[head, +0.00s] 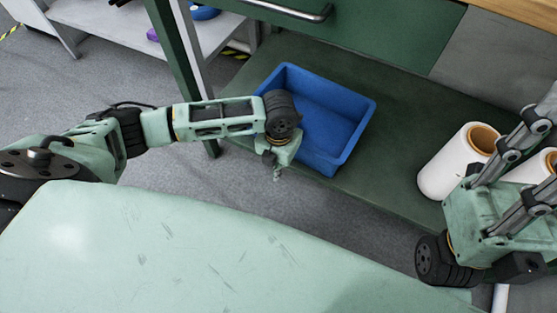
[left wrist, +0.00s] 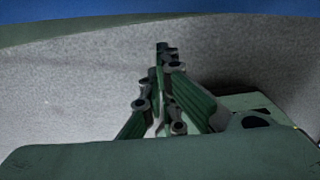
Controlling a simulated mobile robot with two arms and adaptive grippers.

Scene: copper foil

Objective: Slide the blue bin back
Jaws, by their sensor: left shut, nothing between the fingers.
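The blue bin (head: 345,142) stands empty and upright on the dark green lower shelf (head: 390,180), turned at an angle, with its near corner close to the front edge. In the left wrist view, blue (left wrist: 215,5) shows along the top edge. My left gripper (head: 277,177) is shut and empty, pointing down in front of the bin's near left side; my wrist hides part of that side. Its closed fingers also show in the left wrist view (left wrist: 163,50). I cannot tell whether it touches the bin. My right gripper's linkage shows at the right; its fingertips are out of frame.
White film rolls (head: 447,166) stand on the shelf right of the bin. A green drawer front (head: 385,40) hangs above the shelf, and a green post (head: 182,70) stands at left. Shelf room is clear between bin and rolls. Grey floor (head: 60,130) lies in front.

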